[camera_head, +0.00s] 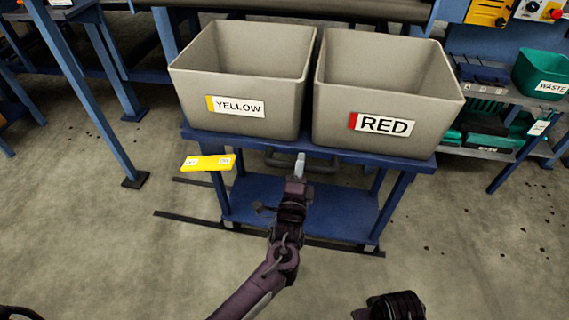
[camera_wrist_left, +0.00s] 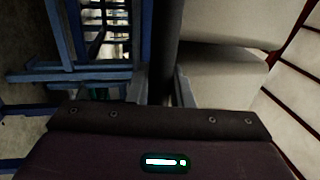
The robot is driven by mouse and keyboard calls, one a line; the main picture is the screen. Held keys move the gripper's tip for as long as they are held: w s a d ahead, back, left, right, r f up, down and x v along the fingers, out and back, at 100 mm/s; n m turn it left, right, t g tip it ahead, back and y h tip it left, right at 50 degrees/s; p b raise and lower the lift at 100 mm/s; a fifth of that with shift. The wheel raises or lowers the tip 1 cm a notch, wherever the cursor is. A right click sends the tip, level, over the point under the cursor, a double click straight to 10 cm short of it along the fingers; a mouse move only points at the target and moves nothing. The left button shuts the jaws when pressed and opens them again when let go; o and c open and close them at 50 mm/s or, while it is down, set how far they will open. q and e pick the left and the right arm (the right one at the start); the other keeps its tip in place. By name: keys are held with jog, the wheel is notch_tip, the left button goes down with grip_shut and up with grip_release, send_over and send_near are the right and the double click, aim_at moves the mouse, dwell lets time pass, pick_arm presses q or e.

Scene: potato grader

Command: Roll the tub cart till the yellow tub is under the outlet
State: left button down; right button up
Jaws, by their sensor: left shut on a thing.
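The blue tub cart (camera_head: 300,202) carries two grey tubs side by side. The yellow tub (camera_head: 200,95), labelled YELLOW, is on the left. The red tub (camera_head: 335,105), labelled RED, is on the right. Both look empty. My left gripper (camera_head: 300,164) is at the middle of the cart's front, below the tubs. It is shut on the cart's dark handle bar, which runs between the fingers in the left wrist view (camera_wrist_left: 166,50). I cannot make out the outlet for certain.
Dark strips (camera_head: 185,218) lie on the floor under the cart. A yellow plate (camera_head: 208,162) is at the cart's left. Blue frame legs (camera_head: 100,115) stand further left. A green WASTE bin (camera_head: 543,72) is on a rack at right. The front floor is bare.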

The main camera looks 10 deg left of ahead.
pick_arm(q)
jog(key=shift+s+d, duration=0.1)
jog(key=shift+d, duration=0.9)
pick_arm(e)
jog(key=shift+r, duration=0.25)
pick_arm(q)
jog(key=c, duration=1.3)
grip_release()
jog(key=shift+d, duration=0.15)
pick_arm(e)
jog(key=shift+d, duration=0.1)
pick_arm(q)
jog(key=shift+s+f, duration=0.15)
jog(key=shift+s, duration=0.15)
jog(key=s, duration=0.4)
jog(key=s+f+p, duration=0.1)
jog(key=s, duration=0.2)
jog(key=shift+a+f, duration=0.1)
jog(key=shift+a, duration=0.1)
pick_arm(e)
notch_tip(320, 180, down, 4)
jog(key=shift+d+r, duration=0.15)
jog(key=shift+r, duration=0.05)
jog(key=shift+w, duration=0.1)
